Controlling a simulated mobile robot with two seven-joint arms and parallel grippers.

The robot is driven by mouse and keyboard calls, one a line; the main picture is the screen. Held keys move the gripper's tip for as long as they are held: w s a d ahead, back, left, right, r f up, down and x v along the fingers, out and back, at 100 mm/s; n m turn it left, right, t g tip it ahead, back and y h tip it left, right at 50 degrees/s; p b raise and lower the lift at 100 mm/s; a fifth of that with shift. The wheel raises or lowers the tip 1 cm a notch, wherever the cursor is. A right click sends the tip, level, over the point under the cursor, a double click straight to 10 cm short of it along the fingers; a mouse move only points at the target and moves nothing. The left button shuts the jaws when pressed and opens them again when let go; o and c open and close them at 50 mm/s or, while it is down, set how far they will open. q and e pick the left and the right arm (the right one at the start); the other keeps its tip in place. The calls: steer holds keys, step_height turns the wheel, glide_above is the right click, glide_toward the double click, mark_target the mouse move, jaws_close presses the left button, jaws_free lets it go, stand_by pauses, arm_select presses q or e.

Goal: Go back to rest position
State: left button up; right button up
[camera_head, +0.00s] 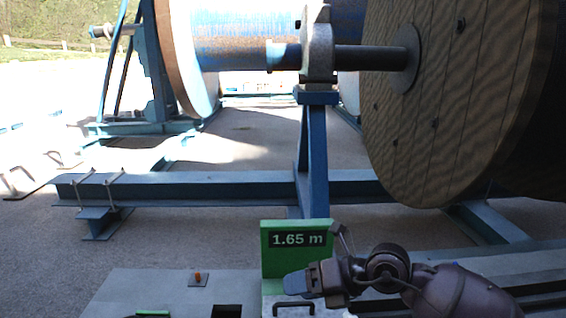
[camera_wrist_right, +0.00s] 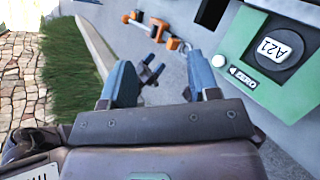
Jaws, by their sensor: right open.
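My right gripper (camera_head: 298,284) is at the lower middle of the head view, in front of the green display box (camera_head: 290,262) that reads 1.65 m. Its arm comes in from the lower right. In the right wrist view its two blue-grey fingers (camera_wrist_right: 161,82) stand wide apart, with nothing held between them. A small dark fitting shows between the fingers, apparently beyond them on the grey surface. My left gripper is in neither view.
A grey bench top (camera_head: 140,290) lies at the front. A green device (camera_wrist_right: 262,70) with a round A21 knob and an orange clamp (camera_wrist_right: 150,28) show in the wrist view. Behind stand a blue steel frame (camera_head: 230,186) and a large wooden reel (camera_head: 440,120). Paved ground is open at left.

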step_height(320, 180, up, 8)
steer(key=w+d+m+t+y, duration=0.1)
steer(key=m+t+y, duration=0.5)
steer(key=m+y, duration=0.15)
steer(key=w+d+f+m+t+h, duration=0.2)
steer(key=d+m+t+h, duration=0.3)
steer(key=m, duration=0.4)
steer(key=s+d+f+m+t+h, duration=0.2)
steer(key=d+f+m+t+h, duration=0.1)
steer(key=d+f+m+h, duration=0.85)
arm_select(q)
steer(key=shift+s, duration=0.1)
arm_select(e)
steer(key=s+d+f+m+g+h, duration=0.1)
steer(key=s+d+f+m+g, duration=0.1)
steer(key=s+f, duration=0.5)
steer(key=s+d+f+m+g+h, duration=0.1)
steer(key=s+d+f+m, duration=0.1)
steer(key=s+f+m, duration=0.3)
steer(key=s+d+f+m+g+h, duration=0.1)
steer(key=s+f+m, duration=0.3)
steer(key=s+f, duration=0.5)
steer(key=shift+d+g, duration=0.7)
steer(key=shift+g, duration=0.1)
